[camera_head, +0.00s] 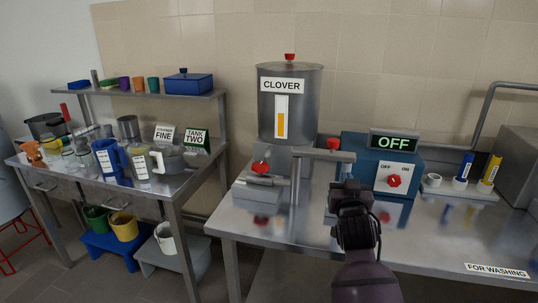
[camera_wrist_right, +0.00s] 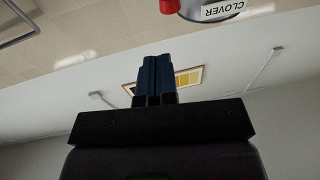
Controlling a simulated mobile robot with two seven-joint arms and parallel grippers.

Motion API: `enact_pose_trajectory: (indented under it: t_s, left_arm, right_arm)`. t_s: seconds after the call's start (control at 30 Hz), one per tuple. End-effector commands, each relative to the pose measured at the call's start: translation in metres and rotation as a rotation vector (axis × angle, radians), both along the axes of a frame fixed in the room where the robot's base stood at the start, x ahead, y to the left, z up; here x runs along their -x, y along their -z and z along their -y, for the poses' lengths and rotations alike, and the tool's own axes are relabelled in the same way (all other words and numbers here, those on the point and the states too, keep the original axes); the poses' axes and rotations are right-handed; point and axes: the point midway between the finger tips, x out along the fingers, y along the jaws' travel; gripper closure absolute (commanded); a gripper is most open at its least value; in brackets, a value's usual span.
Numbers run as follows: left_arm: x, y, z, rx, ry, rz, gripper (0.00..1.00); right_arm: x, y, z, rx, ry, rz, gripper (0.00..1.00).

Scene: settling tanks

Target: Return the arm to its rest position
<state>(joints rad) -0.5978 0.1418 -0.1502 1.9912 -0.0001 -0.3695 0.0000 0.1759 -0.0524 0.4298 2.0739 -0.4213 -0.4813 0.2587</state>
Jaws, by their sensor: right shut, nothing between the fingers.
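My right gripper (camera_head: 350,190) is over the steel table in the head view, in front of the blue control box and right of the tap stand. Its arm comes up from the bottom edge. In the right wrist view its dark fingers (camera_wrist_right: 155,80) are together with nothing between them. That view looks toward the wall and ceiling, with part of the CLOVER tank (camera_wrist_right: 215,8) at the top. My left gripper is not in view.
The CLOVER tank (camera_head: 289,105) stands behind a red-handled valve (camera_head: 262,168). The blue box (camera_head: 412,180) has an OFF sign (camera_head: 394,143) and a red knob. A left table (camera_head: 185,185) holds jugs and signs. The front right tabletop (camera_head: 440,240) is mostly clear.

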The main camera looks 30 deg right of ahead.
Motion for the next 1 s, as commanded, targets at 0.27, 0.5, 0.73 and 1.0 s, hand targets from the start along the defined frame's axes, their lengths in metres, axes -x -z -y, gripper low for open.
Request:
enact_pose_trajectory:
  t_s: [0.27, 0.5, 0.73, 1.0]
  left_arm:
    - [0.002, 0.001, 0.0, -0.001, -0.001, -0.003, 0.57]
    - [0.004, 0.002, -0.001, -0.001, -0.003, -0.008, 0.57]
    - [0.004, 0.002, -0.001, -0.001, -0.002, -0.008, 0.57]
    - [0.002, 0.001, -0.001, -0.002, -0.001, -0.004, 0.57]
  right_arm:
    - [-0.002, -0.001, -0.002, 0.03, -0.01, -0.009, 1.0]
    - [-0.017, 0.028, -0.058, 0.063, -0.199, -0.054, 1.0]
    - [0.006, 0.101, -0.102, 0.061, -0.346, -0.186, 1.0]
    - [0.091, 0.222, -0.152, -0.009, -0.51, -0.426, 1.0]
